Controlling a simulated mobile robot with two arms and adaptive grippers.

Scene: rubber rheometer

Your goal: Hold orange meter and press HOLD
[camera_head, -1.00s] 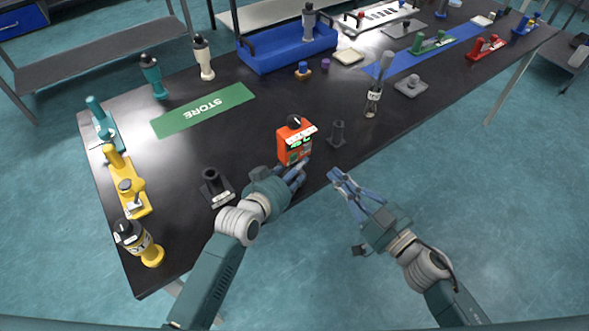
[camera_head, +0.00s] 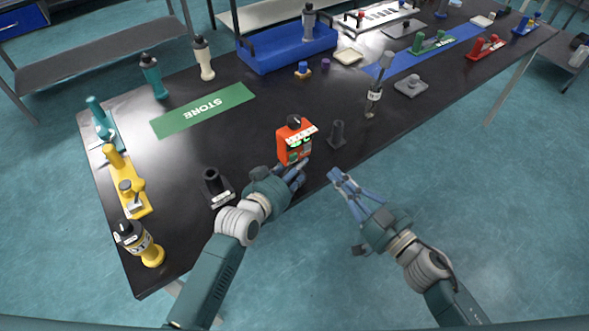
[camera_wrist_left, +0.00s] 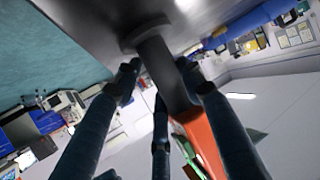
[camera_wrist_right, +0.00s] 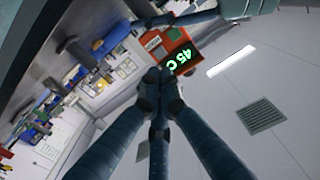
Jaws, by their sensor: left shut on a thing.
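The orange meter (camera_head: 294,143) stands upright with a dark knob on top, a pale panel and a green readout. My left gripper (camera_head: 298,176) is below it at the table's near edge. In the left wrist view, the left fingers (camera_wrist_left: 158,82) close around a dark flanged grip (camera_wrist_left: 162,68), with the orange body (camera_wrist_left: 200,140) beyond. My right gripper (camera_head: 338,177) is to the right of the meter and apart from it. In the right wrist view, its fingertips (camera_wrist_right: 158,88) are together in front of the meter (camera_wrist_right: 180,50), whose green display shows.
A dark post (camera_head: 337,134) stands right of the meter; a dark holder (camera_head: 214,188) stands to its left. A green STORE mat (camera_head: 204,110) and blue tray (camera_head: 288,52) lie farther back.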

